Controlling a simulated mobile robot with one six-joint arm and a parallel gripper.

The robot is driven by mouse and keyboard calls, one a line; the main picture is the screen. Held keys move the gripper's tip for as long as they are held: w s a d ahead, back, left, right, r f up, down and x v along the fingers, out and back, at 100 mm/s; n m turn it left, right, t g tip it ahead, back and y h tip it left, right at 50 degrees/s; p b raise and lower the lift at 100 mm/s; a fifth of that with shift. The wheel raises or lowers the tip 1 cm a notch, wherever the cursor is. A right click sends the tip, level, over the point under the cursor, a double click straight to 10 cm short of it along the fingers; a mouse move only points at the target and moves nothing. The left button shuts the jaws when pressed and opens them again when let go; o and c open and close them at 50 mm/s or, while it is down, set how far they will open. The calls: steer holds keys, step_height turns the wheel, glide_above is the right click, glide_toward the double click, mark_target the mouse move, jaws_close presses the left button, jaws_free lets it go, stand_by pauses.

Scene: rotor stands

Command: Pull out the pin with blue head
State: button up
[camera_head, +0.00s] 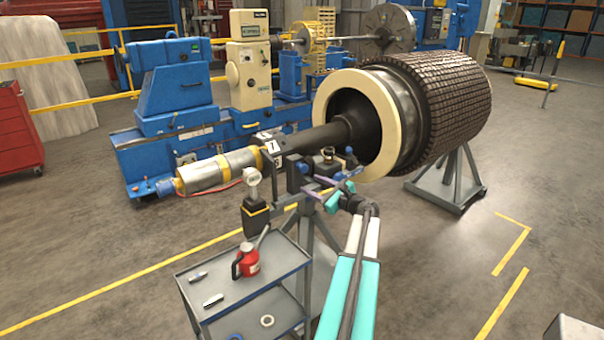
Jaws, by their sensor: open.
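Small blue heads show around the dark stand fittings under the rotor shaft: one (349,151) at the upper right and another blue part (339,176) lower down, close to my gripper. I cannot tell for sure which one is the pin's head, and no pin shank is visible. My gripper (313,187), with purple parts, is open in front of the stand fittings, just left of and below the lower blue part. Its fingertips are small and partly merge with the dark fittings, so contact cannot be told.
The rotor shaft (308,141) and large rotor (450,95) lie behind the gripper. A grey cart (246,254) with a red oil can (246,263) stands below left. Open floor lies to the right.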

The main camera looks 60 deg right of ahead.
mark_target(305, 169)
steer(key=shift+m+h, duration=0.7)
steer(key=shift+m, duration=0.2)
steer(key=s+d, duration=0.1)
steer(key=s+d+r, duration=0.1)
steer(key=s+d, duration=0.1)
steer(key=shift+d+b, duration=0.25)
steer(key=shift+b, duration=0.05)
steer(key=shift+r+p+x, duration=0.1)
steer(key=shift+p+x, duration=0.9)
steer(key=shift+x, duration=2.45)
steer(key=shift+r+p+x, duration=0.15)
steer(key=shift+p+x, duration=0.85)
steer(key=shift+x, duration=2.45)
